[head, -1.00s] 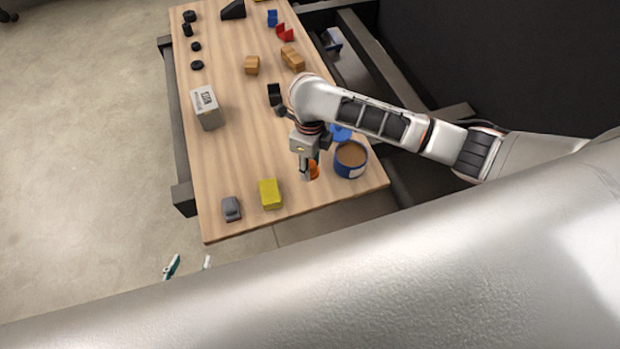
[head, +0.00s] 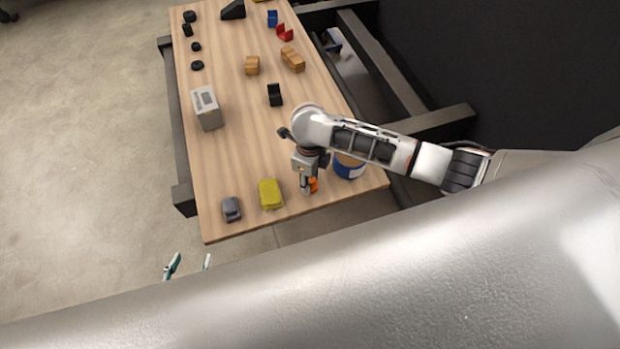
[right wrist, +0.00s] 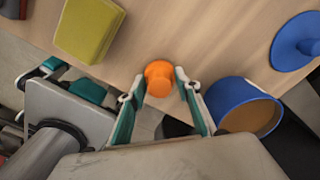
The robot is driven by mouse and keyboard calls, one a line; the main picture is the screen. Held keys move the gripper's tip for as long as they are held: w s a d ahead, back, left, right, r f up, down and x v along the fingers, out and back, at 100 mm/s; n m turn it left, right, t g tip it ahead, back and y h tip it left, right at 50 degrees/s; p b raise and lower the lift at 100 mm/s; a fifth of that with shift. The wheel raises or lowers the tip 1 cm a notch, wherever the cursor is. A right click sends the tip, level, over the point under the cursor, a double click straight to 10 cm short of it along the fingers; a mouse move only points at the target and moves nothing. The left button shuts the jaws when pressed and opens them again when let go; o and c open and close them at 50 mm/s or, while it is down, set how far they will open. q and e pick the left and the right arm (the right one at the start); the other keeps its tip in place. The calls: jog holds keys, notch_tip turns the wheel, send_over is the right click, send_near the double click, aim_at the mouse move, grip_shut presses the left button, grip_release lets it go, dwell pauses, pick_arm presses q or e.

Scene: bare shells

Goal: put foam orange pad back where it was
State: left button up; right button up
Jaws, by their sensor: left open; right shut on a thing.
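The orange pad (right wrist: 159,77), a rounded piece with a wider disc-like part, sits between the fingertips of my right gripper (right wrist: 160,86) in the right wrist view. In the head view the orange pad (head: 314,185) shows partly behind my right gripper (head: 307,188), near the front right of the table. My right gripper is shut on it; whether the pad touches the table I cannot tell. My left gripper (head: 188,266) is open and empty, off the table's front edge at the lower left.
A blue disc with a knob (right wrist: 297,42) lies behind the tub. The wooden table (head: 240,150) is clear at middle left.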

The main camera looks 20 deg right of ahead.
jog(key=o, duration=1)
